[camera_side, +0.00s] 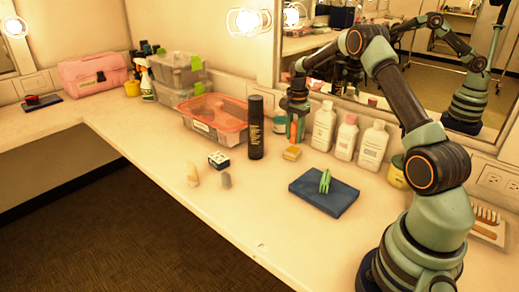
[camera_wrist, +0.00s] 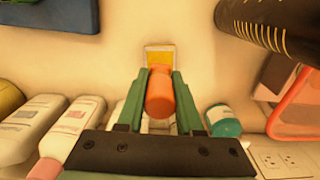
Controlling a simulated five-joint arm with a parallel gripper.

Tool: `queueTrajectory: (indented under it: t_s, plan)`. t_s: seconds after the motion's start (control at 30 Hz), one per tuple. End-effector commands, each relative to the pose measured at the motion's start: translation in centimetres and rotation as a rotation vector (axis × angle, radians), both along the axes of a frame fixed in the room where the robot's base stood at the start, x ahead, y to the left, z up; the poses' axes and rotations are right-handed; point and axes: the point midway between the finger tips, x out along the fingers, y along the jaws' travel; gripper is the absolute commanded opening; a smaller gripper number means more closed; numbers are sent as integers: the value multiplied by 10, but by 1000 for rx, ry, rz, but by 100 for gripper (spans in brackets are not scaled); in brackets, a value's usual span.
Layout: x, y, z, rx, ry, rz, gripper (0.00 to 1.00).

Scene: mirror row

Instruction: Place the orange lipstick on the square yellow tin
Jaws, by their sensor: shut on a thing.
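The orange lipstick (camera_wrist: 159,95) is between the two green fingers of my gripper (camera_wrist: 161,78), which is shut on it. In the side view the lipstick (camera_side: 294,132) hangs roughly upright below my gripper (camera_side: 296,127). The square yellow tin (camera_side: 291,153) lies on the counter just below the lipstick, with a small gap seeming to show between them. In the wrist view the tin (camera_wrist: 160,57) shows just beyond the fingertips, its near part hidden behind the lipstick.
A tall black can (camera_side: 256,128) stands left of the tin. White bottles (camera_side: 323,127) stand to the right, along the mirror. A teal-labelled jar (camera_side: 280,122) is close behind. A blue box (camera_side: 322,196) with a green clip lies in front at right.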

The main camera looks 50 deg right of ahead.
Motion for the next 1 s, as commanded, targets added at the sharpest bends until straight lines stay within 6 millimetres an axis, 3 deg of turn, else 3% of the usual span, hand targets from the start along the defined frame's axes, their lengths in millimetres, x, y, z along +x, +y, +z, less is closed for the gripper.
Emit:
queueTrajectory:
  t_s: [0.17,0.53,0.57,0.63,1.0]
  plan:
    - [0,0,-24,1,1,0,0]
    - [0,0,-28,0,0,0,0]
    - [0,0,-28,0,0,0,39]
    - [0,0,-28,0,0,0,65]
    - [0,0,-25,-1,-1,0,65]
